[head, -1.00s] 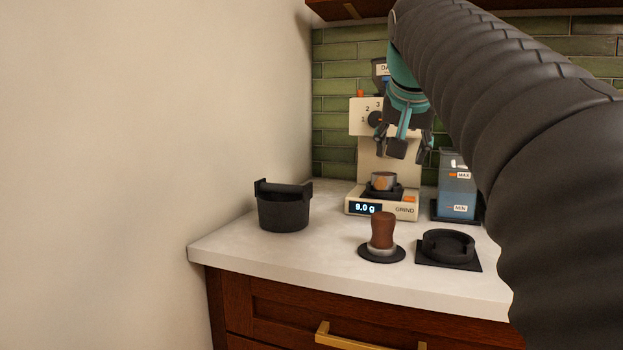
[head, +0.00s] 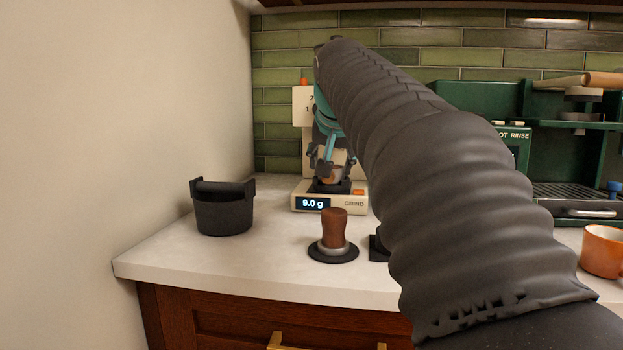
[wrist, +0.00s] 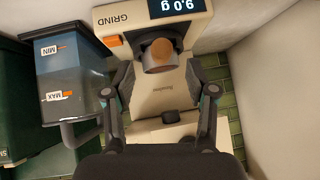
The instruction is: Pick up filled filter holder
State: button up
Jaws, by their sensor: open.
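The filter holder (head: 333,175) is a small metallic cup with a tan-brown patch. It stands on the black rest of the cream grinder (head: 330,199), whose display reads 9.0 g. It also shows in the wrist view (wrist: 159,56), at the upper middle. My gripper (head: 330,164) is open at the holder, its fingers to either side in the head view. In the wrist view my gripper (wrist: 157,74) has its fingertips apart, with the holder between or just beyond them. I cannot tell whether they touch it. My arm hides part of the grinder.
A black knock bin (head: 224,212) stands left, and a wooden-handled tamper (head: 334,232) in front of the grinder. A black stand (head: 379,247) is mostly behind my arm. A blue water container (wrist: 70,80) sits beside the grinder. An orange mug (head: 602,250) is far right.

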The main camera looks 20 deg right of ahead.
jog(key=shift+x, duration=2.65)
jog(key=shift+w+r, duration=0.15)
jog(key=shift+r, duration=0.15)
grip_shut()
